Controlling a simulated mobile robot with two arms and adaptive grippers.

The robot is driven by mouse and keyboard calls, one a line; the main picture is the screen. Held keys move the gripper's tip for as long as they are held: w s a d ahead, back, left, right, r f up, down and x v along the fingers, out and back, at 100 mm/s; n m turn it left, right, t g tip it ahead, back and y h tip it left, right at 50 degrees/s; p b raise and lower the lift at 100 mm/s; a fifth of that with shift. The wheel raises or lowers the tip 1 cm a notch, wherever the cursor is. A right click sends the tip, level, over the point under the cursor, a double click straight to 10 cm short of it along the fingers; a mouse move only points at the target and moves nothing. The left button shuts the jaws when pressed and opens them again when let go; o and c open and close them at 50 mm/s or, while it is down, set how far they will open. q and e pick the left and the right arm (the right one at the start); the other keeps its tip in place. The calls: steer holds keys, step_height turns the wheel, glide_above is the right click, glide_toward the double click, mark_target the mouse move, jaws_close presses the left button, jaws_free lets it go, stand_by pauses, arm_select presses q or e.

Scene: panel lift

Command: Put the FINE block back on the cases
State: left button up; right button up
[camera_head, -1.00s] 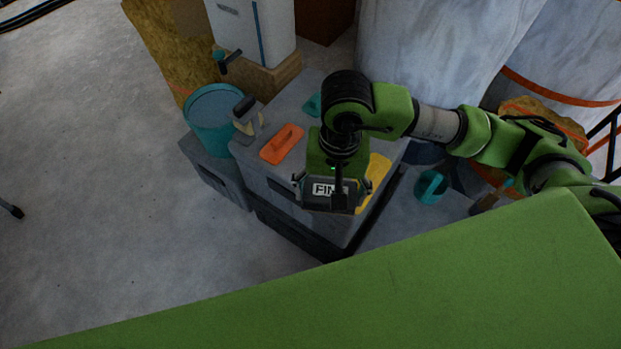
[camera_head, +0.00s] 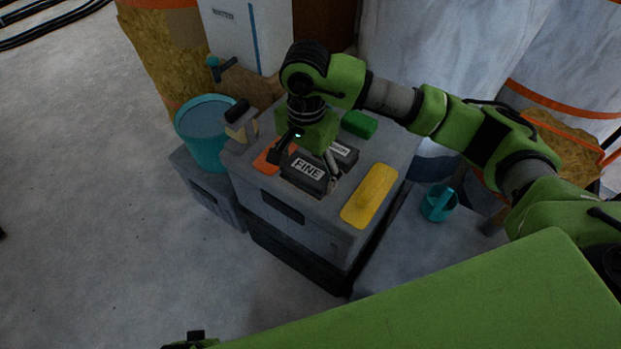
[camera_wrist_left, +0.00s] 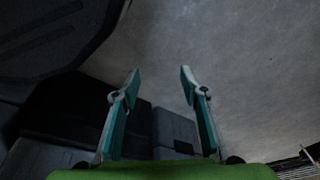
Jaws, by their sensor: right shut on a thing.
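The FINE block (camera_head: 306,170), dark with a white label, is between the fingers of my right gripper (camera_head: 308,163), which is shut on it. It is over the top of the stacked grey cases (camera_head: 335,212); whether it touches the lid I cannot tell. A second dark block (camera_head: 345,151) with a partly hidden white label is just behind it. In the left wrist view my left gripper (camera_wrist_left: 158,82) has its two teal fingers apart, with nothing between them.
On the lid are an orange trowel (camera_head: 268,160), a yellow float (camera_head: 370,195), a green block (camera_head: 360,123) and a brush (camera_head: 241,119). A teal bucket (camera_head: 203,150) stands left of the cases. A teal cup (camera_head: 438,203) is at right. Open floor lies left.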

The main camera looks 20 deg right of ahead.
mark_target(310, 171)
steer(key=w+f, duration=0.1)
steer(key=w+d+f, duration=0.1)
steer(key=f, duration=0.1)
steer(key=w+f, duration=0.1)
steer(key=shift+d+f, duration=0.2)
steer(key=shift+d, duration=0.1)
step_height(310, 171, down, 3)
steer(key=shift+w+d+f+b, duration=0.1)
steer(key=shift+w+f+b, duration=0.1)
steer(key=shift+b, duration=0.1)
arm_select(q)
steer(key=r, duration=0.1)
steer(key=w+r, duration=0.1)
steer(key=shift+d+r, duration=0.1)
steer(key=shift+r, duration=0.25)
arm_select(e)
steer(key=shift+f, duration=0.15)
steer(key=o, duration=1)
arm_select(q)
steer(key=shift+w+r, duration=0.15)
steer(key=shift+r, duration=0.2)
